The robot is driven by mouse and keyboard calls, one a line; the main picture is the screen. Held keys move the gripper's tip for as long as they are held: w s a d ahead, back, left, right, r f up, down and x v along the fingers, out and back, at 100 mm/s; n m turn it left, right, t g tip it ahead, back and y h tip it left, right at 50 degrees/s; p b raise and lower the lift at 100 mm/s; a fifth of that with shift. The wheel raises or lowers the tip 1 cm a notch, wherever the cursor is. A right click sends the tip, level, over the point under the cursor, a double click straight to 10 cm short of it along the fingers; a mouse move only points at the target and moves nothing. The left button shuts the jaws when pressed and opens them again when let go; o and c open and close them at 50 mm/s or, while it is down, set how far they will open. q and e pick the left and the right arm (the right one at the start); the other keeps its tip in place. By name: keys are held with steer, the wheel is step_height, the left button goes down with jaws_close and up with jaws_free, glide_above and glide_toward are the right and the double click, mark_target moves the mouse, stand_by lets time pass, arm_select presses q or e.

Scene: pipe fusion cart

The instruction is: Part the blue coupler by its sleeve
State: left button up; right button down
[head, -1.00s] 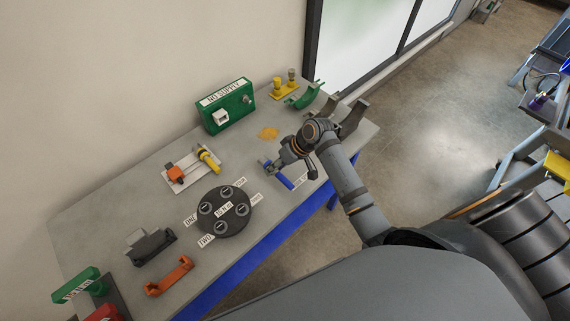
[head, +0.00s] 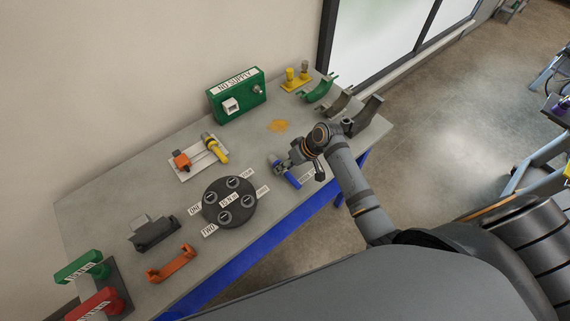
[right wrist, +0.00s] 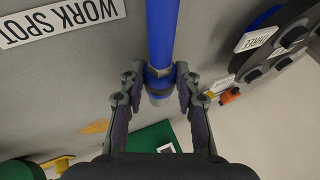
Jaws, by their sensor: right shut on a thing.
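The blue coupler (head: 292,181) lies near the table's front edge in the head view. My right gripper (right wrist: 160,77) is shut with a fingertip on either side of this sleeve section. In the head view my right gripper (head: 284,163) is at the coupler's far end, partly hidden by its own wrist. My left gripper is out of view.
A round black holder (head: 230,217) with labelled sockets stands left of the coupler. A white plate (head: 184,174) with orange and yellow parts, a green supply box (head: 219,109), a grey block (head: 143,239) and an orange handle (head: 163,270) are also on the table.

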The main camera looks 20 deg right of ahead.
steer(key=shift+f, duration=0.45)
stand_by(0.3)
steer(key=c, duration=0.9)
jaws_free()
steer(key=shift+o, duration=0.2)
steer(key=v, duration=1.2)
